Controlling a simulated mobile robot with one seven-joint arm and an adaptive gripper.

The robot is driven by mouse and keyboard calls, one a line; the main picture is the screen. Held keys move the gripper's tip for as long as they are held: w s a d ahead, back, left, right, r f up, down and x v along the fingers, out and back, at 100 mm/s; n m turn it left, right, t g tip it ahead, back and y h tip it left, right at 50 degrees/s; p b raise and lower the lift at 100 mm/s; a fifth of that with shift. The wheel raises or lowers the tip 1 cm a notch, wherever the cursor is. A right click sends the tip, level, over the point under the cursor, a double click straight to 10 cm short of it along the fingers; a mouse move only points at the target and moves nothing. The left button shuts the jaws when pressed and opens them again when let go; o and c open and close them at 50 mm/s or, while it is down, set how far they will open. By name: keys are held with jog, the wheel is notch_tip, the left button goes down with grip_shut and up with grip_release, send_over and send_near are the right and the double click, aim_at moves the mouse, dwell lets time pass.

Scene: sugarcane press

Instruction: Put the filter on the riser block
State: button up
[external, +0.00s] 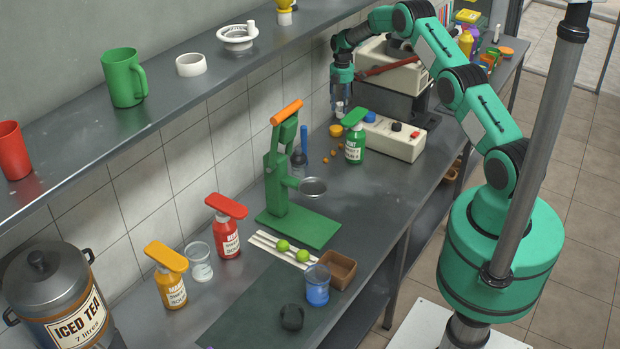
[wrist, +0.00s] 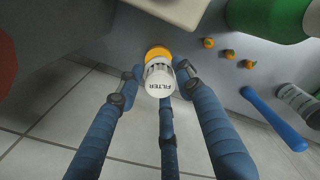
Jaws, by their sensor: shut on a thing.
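The filter (wrist: 160,84) is a small white cylinder with dark slots and the word FILTER. In the wrist view it sits between my finger pads. My gripper (external: 340,110) is shut on it, in the air over the back of the counter, near the tiled wall. In the external view the filter is too small and covered by the fingers to make out clearly. I cannot tell for sure which thing is the riser block; a dark block (external: 396,98) stands under the cream machine (external: 393,68), right of my gripper.
Small orange balls (external: 340,147), a green soap bottle (external: 355,143) and a cream button box (external: 395,137) are close by. The shelf (external: 150,130) overhangs at left.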

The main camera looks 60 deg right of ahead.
aim_at(337, 115)
jog(key=shift+w+a+f+p, duration=0.15)
jog(key=shift+w+f+p, duration=0.25)
jog(key=shift+w, duration=0.4)
jog(key=shift+f, duration=0.1)
jog(key=shift+f, duration=0.1)
jog(key=shift+f, duration=2.4)
jog(key=shift+f, duration=0.15)
jog(key=o, duration=1.1)
jog(key=shift+o, duration=0.2)
jog(key=shift+r, duration=0.2)
jog(key=shift+r, duration=3.75)
